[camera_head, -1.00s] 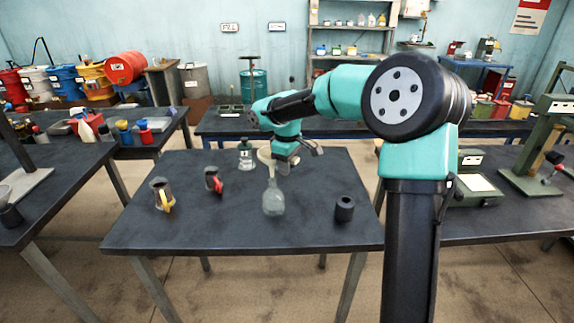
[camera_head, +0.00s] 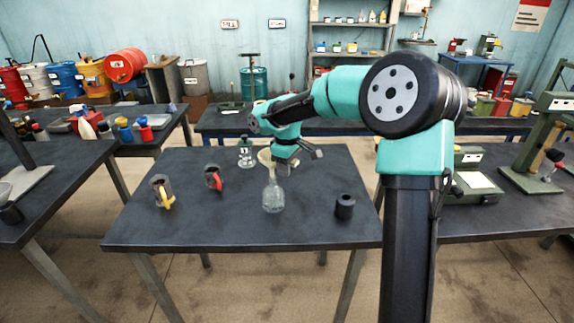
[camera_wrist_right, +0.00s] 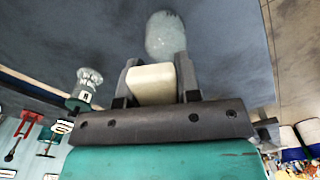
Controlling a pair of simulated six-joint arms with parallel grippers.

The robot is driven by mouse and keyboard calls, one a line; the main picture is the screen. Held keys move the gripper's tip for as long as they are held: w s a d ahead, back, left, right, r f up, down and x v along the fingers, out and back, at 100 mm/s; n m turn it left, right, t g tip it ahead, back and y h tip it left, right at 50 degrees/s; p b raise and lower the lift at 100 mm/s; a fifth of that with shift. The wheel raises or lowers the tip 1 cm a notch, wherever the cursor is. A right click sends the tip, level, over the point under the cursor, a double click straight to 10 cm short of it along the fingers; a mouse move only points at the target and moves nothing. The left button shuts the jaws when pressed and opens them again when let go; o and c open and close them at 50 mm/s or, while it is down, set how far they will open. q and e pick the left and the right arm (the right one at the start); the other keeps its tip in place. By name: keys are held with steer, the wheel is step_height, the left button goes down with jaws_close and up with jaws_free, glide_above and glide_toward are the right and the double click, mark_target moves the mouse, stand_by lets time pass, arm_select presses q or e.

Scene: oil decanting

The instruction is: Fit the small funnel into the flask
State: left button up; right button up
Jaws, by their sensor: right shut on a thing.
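The clear glass flask (camera_head: 273,199) stands upright near the middle of the dark table. My right gripper (camera_head: 282,168) is just behind and above it, shut on the cream-coloured small funnel (camera_head: 264,157). The funnel's stem appears at or just above the flask's mouth; I cannot tell whether it is inside. In the right wrist view, a pale cream part of the funnel (camera_wrist_right: 151,84) sits between the fingers, and the flask's rounded body (camera_wrist_right: 165,36) shows beyond them. My left gripper is not in view.
The table front is clear.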

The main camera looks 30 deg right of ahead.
steer(key=shift+f, duration=1.8)
steer(key=o, duration=1)
step_height(320, 180, up, 17)
steer(key=shift+r, duration=0.2)
steer(key=shift+s, duration=0.1)
stand_by(0.6)
